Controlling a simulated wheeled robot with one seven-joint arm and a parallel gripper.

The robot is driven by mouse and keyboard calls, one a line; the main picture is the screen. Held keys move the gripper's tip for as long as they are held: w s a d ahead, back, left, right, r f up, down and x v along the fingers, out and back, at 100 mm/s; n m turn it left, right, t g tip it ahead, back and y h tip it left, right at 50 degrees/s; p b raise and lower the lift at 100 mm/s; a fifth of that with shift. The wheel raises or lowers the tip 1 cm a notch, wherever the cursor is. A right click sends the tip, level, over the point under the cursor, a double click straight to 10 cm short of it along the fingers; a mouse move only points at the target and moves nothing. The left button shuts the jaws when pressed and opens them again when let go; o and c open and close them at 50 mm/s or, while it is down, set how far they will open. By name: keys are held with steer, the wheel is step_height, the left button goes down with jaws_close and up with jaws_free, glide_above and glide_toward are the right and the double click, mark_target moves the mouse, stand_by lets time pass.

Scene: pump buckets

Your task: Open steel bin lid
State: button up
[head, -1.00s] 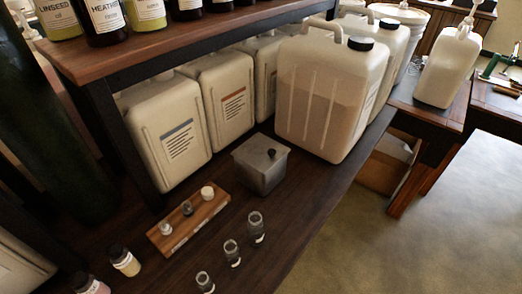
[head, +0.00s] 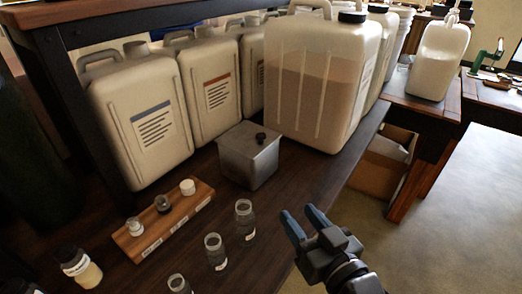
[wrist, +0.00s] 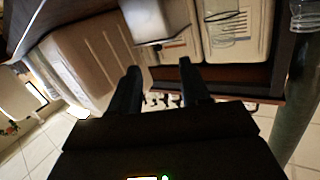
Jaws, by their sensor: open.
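The steel bin (head: 250,163) is a small grey metal box on the dark wooden bench, in the middle of the head view. Its flat lid (head: 249,141) lies on top, with a small black knob (head: 260,138). My gripper (head: 302,222) is to the right of the bin and nearer the camera, by the bench's front edge, apart from it. Its two blue-tipped fingers are spread and empty. In the wrist view the fingers (wrist: 158,78) are open, and the steel bin (wrist: 158,18) shows beyond them at the top.
A large translucent jug (head: 318,85) stands close behind the bin on the right. Cream canisters (head: 145,120) line the back under a shelf. A wooden block (head: 165,220) with small caps and several glass bottles (head: 245,220) stand in front. The floor at right is open.

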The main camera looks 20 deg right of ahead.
steer(key=n+y+b, duration=0.1)
steer(key=b, duration=0.3)
glide_toward(264, 137)
step_height(264, 137, down, 4)
steer(key=s+a, duration=0.1)
steer(key=s, duration=0.2)
steer(key=shift+w+d+r+n+t+y+b, duration=0.15)
steer(key=shift+w+r+n+b, duration=0.3)
steer(key=shift+w, duration=1.9)
steer(key=shift+w+a+r+n+t+y+b, duration=0.1)
steer(key=shift+w+r+n+t+y+b, duration=0.3)
steer(key=shift+w, duration=1.95)
steer(key=shift+w+d+r+n+g+y+b, duration=0.15)
steer(key=shift+w+r+b, duration=0.5)
steer(key=shift+w, duration=1.65)
steer(key=shift+a, duration=0.1)
steer(key=shift+c, duration=0.3)
jaws_close()
